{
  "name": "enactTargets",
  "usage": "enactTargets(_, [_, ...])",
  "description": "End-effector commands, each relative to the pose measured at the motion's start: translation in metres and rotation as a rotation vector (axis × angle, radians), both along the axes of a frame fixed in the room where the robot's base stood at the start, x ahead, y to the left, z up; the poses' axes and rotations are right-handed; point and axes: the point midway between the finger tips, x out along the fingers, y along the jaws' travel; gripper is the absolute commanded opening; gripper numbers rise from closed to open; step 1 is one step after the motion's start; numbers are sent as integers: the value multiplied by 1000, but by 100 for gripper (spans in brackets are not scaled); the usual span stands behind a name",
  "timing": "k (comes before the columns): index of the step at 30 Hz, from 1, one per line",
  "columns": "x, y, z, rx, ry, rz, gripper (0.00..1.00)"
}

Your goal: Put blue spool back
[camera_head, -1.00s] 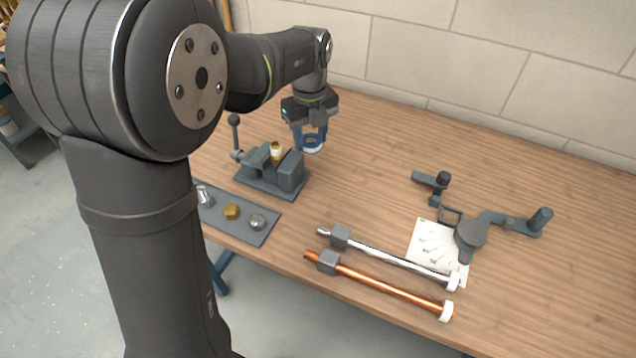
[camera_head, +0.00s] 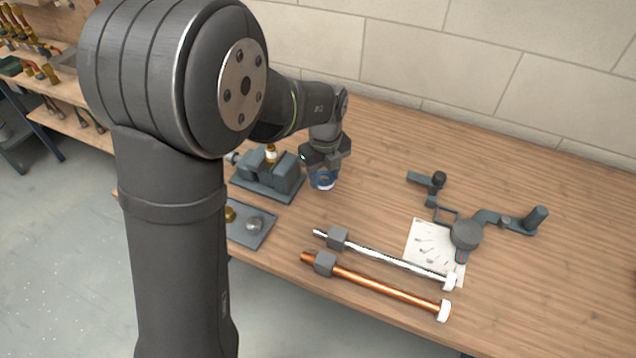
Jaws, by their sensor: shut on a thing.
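My gripper (camera_head: 323,170) is at the back middle of the bench, pointing down, to the right of the grey vise. It is shut on the blue spool (camera_head: 323,181), a small blue and white ring-like piece between the fingertips. The spool is at or just above the wooden bench top; I cannot tell whether it touches. The gripper body partly hides the spool's top.
A grey tray (camera_head: 258,226) with fittings, a silver rod (camera_head: 390,258), a copper pipe (camera_head: 385,288), a paper sheet (camera_head: 423,243) and a dark tool (camera_head: 467,234) lie nearby. The bench's right side is clear.

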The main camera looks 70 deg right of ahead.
Motion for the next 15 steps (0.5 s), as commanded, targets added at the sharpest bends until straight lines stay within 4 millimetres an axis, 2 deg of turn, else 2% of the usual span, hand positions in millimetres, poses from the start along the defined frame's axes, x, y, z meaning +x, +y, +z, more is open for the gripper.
enactTargets(1, [8, -3, -5, 1, 0, 3, 22])
enactTargets(6, [20, -8, -13, 1, 0, 0, 22])
enactTargets(10, [21, -9, -23, 1, 0, -1, 22])
enactTargets(15, [21, -8, -48, 3, 0, -1, 22])
